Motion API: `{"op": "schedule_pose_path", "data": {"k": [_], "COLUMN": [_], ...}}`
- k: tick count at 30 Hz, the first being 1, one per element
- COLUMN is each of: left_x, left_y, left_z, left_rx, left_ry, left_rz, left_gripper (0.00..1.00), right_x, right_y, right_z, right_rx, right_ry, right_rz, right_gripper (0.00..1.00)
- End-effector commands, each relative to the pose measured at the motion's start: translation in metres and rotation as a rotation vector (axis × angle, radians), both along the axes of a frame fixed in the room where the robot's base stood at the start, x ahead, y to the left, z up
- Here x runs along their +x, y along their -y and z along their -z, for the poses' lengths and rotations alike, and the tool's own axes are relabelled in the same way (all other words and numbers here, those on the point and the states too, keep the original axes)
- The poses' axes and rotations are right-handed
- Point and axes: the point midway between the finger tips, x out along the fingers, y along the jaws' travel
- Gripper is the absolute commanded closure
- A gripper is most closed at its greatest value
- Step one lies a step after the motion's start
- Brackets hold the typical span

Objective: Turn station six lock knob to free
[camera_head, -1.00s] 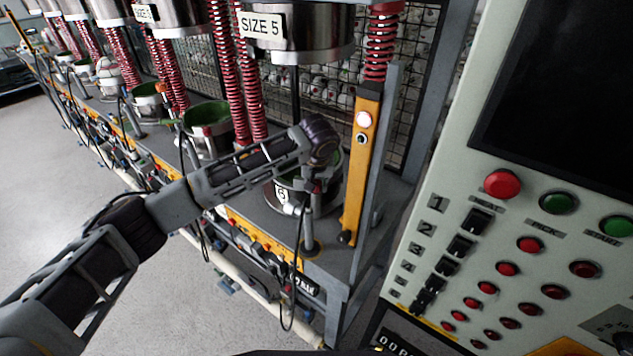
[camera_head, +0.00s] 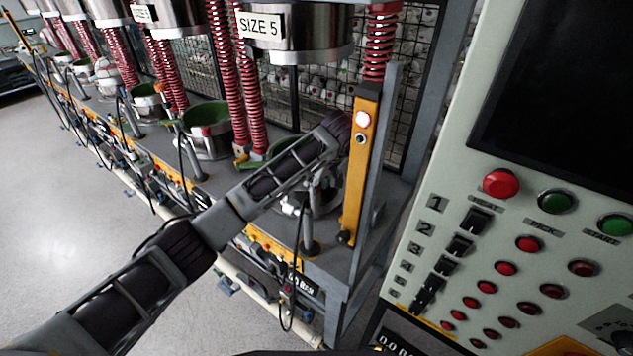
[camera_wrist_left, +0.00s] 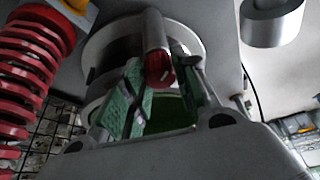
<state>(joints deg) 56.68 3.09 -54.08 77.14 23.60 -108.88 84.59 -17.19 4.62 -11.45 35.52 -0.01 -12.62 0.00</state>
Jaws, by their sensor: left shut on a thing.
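My left arm comes in from the left in the head view, and its gripper (camera_head: 319,182) points down over the station-six cup (camera_head: 325,205), mostly hidden behind my wrist and forearm. In the left wrist view the green-padded fingers (camera_wrist_left: 158,98) stand either side of a grey round rod with a red end (camera_wrist_left: 158,65) and are shut on it. I cannot tell for sure whether this rod is the lock knob or its handle. Behind it is the white-rimmed cup (camera_wrist_left: 98,48) with a green inside. My right gripper is not in view.
An orange post (camera_head: 357,190) with a lit button stands close right of my wrist. Red springs (camera_head: 240,90) and the SIZE 5 press cylinder (camera_head: 310,40) are behind and above. A control panel (camera_head: 450,180) fills the right. Open floor (camera_head: 80,220) lies left.

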Motion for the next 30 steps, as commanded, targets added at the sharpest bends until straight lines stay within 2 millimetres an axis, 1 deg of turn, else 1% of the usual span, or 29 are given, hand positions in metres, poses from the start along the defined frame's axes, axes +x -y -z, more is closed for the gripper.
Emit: {"op": "schedule_pose_path", "data": {"k": [6,15,21,30], "left_x": [0.0007,0.0031,0.0043,0.0045], "left_y": [0.0025,0.0025,0.0024,0.0025], "left_z": [0.0000,-0.0008,-0.0014,-0.0012], "left_rx": [-0.001,0.001,0.002,0.002], "left_ry": [-0.001,0.002,0.005,0.003], "left_rz": [-0.181,-0.391,-0.496,-0.578], "left_gripper": [0.94,0.94,0.94,0.94], "right_x": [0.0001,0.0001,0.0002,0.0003], "right_y": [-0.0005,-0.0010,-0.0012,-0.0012], "right_z": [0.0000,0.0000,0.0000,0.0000], "right_rx": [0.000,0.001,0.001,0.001], "right_ry": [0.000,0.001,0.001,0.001], "right_rz": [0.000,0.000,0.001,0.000], "right_gripper": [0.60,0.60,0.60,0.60]}}
